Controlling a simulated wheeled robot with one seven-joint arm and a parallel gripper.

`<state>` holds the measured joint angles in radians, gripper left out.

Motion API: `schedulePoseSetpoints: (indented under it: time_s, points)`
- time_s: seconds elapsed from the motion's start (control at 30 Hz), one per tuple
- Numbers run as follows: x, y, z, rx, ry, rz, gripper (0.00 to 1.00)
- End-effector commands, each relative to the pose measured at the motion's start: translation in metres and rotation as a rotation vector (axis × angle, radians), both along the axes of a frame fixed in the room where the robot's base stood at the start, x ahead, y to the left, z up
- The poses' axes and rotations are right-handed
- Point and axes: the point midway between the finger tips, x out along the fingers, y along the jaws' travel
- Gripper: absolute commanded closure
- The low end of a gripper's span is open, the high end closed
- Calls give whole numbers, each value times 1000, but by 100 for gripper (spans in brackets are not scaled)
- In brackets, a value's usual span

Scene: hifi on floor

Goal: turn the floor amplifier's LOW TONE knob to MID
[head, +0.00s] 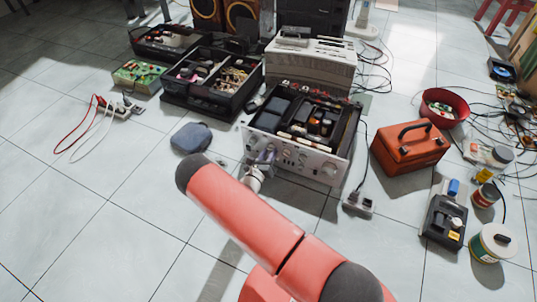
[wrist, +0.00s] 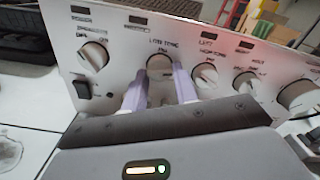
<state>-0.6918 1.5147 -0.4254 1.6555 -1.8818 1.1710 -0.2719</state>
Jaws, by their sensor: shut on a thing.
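The floor amplifier (head: 303,160) stands on the tiles in the head view, its silver front panel facing me and its top open. In the wrist view its panel (wrist: 122,50) fills the upper part. The LOW TONE knob (wrist: 159,66) sits under its printed label, left of the panel's middle. My gripper (wrist: 160,82) is shut on this knob, with a pale purple finger on each side. The knob's lower part is hidden, and I cannot read where its pointer stands. In the head view my gripper (head: 264,160) is at the panel's left part, mostly behind my arm.
Other knobs flank the held one: one on the left (wrist: 93,56) and one on the right (wrist: 205,76). A black rocker switch (wrist: 84,90) is at lower left. An orange toolbox (head: 410,148) and a power strip (head: 358,204) stand right of the amplifier; a blue-grey pouch (head: 191,137) lies left.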

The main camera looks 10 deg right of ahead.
Motion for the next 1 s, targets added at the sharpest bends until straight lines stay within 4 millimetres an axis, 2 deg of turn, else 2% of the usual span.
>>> schedulePoseSetpoints:
  time_s: [1.0]
  points:
    - [-2,-1,1,-779,568,1,94]
